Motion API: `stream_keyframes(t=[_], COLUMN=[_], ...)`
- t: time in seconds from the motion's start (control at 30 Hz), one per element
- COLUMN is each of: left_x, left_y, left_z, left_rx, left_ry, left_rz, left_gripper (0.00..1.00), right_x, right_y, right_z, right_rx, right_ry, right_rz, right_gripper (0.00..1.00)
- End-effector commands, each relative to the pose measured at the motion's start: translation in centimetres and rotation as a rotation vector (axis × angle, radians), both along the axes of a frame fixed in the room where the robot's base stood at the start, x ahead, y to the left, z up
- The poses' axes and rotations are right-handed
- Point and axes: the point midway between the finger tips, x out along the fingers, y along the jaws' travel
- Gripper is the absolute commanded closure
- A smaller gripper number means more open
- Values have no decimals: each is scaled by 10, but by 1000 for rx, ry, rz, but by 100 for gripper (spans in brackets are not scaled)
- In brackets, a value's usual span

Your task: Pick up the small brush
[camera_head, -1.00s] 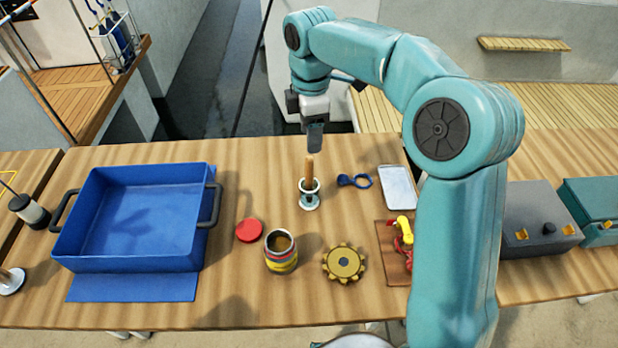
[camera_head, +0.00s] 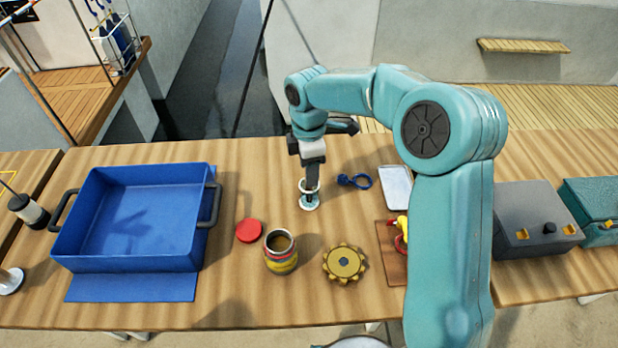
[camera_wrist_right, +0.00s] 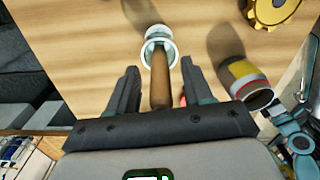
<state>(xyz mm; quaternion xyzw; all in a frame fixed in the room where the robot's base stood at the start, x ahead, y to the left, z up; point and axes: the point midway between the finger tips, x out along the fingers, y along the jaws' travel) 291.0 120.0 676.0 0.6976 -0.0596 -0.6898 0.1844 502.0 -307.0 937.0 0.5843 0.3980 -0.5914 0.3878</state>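The small brush (camera_wrist_right: 160,82) has a brown wooden handle and stands in a small white-green holder (camera_head: 309,202) on the table. In the right wrist view its handle lies between the two spread fingers of my right gripper (camera_wrist_right: 160,92), with a gap on each side. In the head view my right gripper (camera_head: 312,180) is down over the holder and hides the handle. The bristle end is hidden in the holder, whose ring also shows in the right wrist view (camera_wrist_right: 158,34). My left gripper is not in view.
A blue strap (camera_head: 354,181) and a pale tray (camera_head: 396,187) lie right of the holder. A red lid (camera_head: 249,231), an open jar (camera_head: 281,262) and a brass gear (camera_head: 344,263) are nearer.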

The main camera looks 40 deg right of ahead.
Motion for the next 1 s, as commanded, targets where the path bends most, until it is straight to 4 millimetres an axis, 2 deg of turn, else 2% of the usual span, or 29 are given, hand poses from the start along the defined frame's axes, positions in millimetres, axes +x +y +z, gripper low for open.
stream_keyframes(t=[0.03, 0.13, 0.47, 0.63, 0.87, 1.0], left_x=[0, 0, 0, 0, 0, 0], left_y=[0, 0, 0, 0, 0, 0], left_z=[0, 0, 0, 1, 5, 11], left_rx=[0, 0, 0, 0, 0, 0], left_ry=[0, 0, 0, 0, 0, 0], left_rz=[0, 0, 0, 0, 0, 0], left_gripper=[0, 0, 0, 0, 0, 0], right_x=[0, 0, 0, 1, 1, 1], right_y=[0, 0, 0, 0, 1, 0], right_z=[0, 0, 2, 15, 63, 106], right_rx=[0, 0, 0, -1, 0, 0], right_ry=[0, 0, -1, -3, -5, -6], right_rz=[0, 0, 0, 1, 0, 1], right_gripper=[67, 99, 100, 100, 100, 100])
